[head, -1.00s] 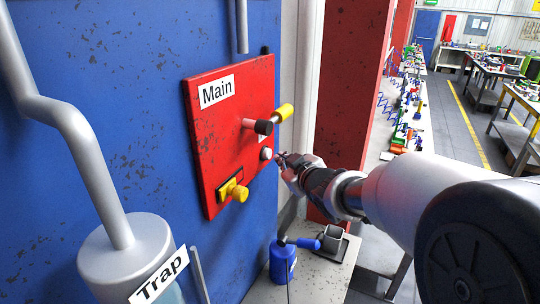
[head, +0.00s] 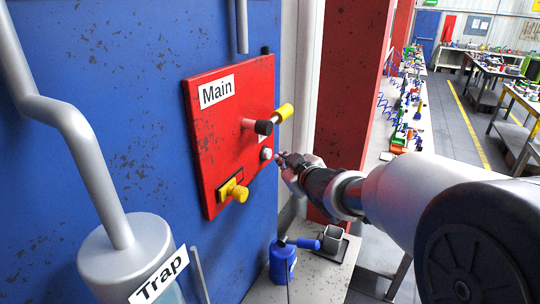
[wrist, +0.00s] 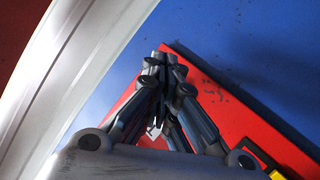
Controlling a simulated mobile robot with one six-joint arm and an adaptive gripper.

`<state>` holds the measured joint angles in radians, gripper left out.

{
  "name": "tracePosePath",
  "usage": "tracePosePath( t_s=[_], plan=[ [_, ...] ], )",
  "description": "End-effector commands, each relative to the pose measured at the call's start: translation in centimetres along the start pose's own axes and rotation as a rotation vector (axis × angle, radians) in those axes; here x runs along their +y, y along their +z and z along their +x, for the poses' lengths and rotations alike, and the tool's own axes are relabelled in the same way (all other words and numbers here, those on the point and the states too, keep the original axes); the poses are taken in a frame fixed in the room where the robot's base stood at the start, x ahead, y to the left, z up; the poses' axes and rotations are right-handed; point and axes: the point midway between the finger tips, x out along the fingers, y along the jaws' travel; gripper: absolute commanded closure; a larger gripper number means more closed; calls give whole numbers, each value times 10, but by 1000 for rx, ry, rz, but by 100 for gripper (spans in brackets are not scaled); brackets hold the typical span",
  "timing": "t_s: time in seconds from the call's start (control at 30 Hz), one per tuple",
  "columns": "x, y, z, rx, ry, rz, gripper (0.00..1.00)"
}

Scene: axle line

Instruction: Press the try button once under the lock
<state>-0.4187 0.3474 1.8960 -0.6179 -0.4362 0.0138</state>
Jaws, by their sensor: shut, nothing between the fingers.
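The red panel (head: 215,130) labelled "Main" is mounted on the blue wall. A small white round button (head: 266,153) sits near its right edge, below a dark knob (head: 263,127) with a yellow handle (head: 283,112). A yellow latch-like part (head: 235,191) is at the panel's lower middle. My gripper (head: 279,156) is shut and empty, its tips just right of the white button; I cannot tell whether they touch it. In the wrist view my gripper (wrist: 160,58) points over the red panel (wrist: 215,110), and the button is hidden behind the fingers.
A silver pipe (head: 85,150) runs down to a canister labelled "Trap" (head: 130,255) at the left. A red pillar (head: 350,90) stands behind my arm. Workbenches are at the far right.

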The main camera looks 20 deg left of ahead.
Motion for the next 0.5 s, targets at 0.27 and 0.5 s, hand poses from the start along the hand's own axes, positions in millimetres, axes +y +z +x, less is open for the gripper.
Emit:
tracePosePath(
  t_s=[0.27,0.5],
  plan=[
    [-4,-4,6,0,0,0,100],
    [-4,-4,6,0,0,0,100]
  ],
)
